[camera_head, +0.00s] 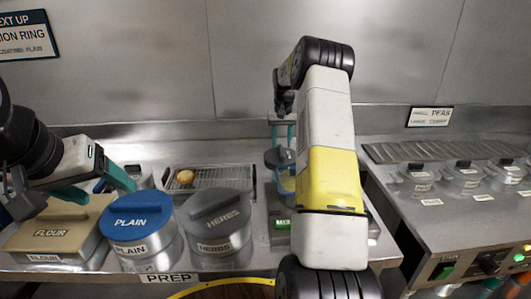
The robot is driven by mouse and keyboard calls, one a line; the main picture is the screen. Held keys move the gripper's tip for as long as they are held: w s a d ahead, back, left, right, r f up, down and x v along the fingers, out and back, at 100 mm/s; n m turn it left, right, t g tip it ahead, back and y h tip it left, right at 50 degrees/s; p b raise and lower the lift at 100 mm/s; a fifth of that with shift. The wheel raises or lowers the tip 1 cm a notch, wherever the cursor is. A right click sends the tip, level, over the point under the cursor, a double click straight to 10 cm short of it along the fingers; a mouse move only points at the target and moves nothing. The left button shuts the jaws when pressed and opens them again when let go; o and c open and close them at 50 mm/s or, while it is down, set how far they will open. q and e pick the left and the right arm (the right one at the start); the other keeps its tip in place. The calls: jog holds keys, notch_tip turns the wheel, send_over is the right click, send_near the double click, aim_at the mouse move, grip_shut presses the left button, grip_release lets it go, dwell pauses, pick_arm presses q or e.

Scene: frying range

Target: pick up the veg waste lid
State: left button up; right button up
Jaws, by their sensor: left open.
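No lid marked as veg waste can be read in the head view. A yellow curved rim (215,286) shows at the bottom edge, mostly cut off; I cannot tell what it belongs to. My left gripper (111,194) is open, its teal fingers apart above the flour box and beside the blue lid marked PLAIN (130,216). My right gripper (281,146) points down behind my white and yellow forearm. A dark blue-grey piece (280,159) sits just below its fingers; whether they grip it is unclear.
The flour box (57,224) with a tan lid stands at the left. A grey-lidded herbs tin (220,222) stands in the middle. A wire rack (208,179) with a round golden item (185,177) lies behind. Several small lidded pots (464,174) stand on the right counter.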

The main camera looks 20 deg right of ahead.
aim_at(282, 150)
jog(key=shift+w+d+f, duration=0.1)
jog(key=shift+w+f, duration=0.05)
jog(key=shift+f, duration=0.85)
jog(key=shift+w+d+f, duration=0.1)
jog(key=shift+f, duration=0.85)
jog(key=shift+f, duration=0.15)
grip_shut()
